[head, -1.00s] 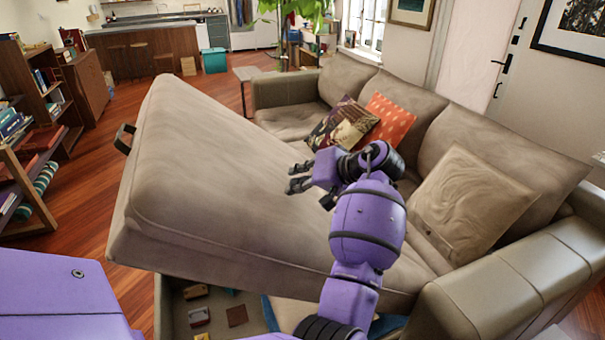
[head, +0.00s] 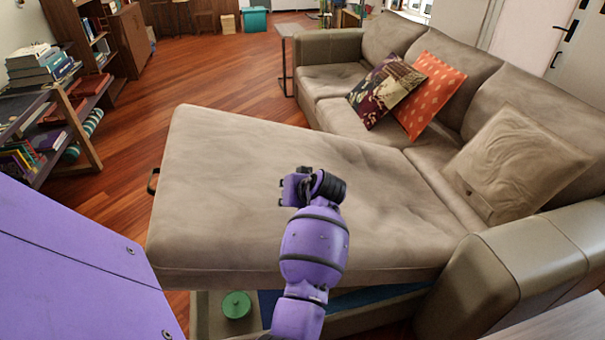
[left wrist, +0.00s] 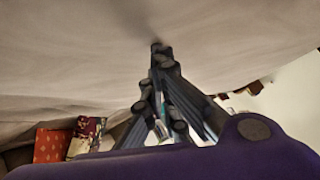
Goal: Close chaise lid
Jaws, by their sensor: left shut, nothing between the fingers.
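The chaise lid (head: 270,170) is a brown-grey cushioned panel, partly raised in the head view. A gap along its near side shows the storage box (head: 262,325) below. A dark strap handle (head: 153,181) sits at its left end. My left gripper (head: 286,203) is over the lid's upper face, its fingers mostly hidden by the wrist. In the left wrist view the left gripper (left wrist: 157,50) has its fingers together and empty, their tips at the lid's surface (left wrist: 80,45), apparently touching it. My right gripper is not seen.
A green round object (head: 236,305) lies in the storage box, near blue cloth. The sofa carries a patterned pillow (head: 385,90), an orange pillow (head: 430,95) and a tan pillow (head: 515,165). A bookshelf (head: 75,110) stands left. Wood floor (head: 215,75) beyond the lid is clear.

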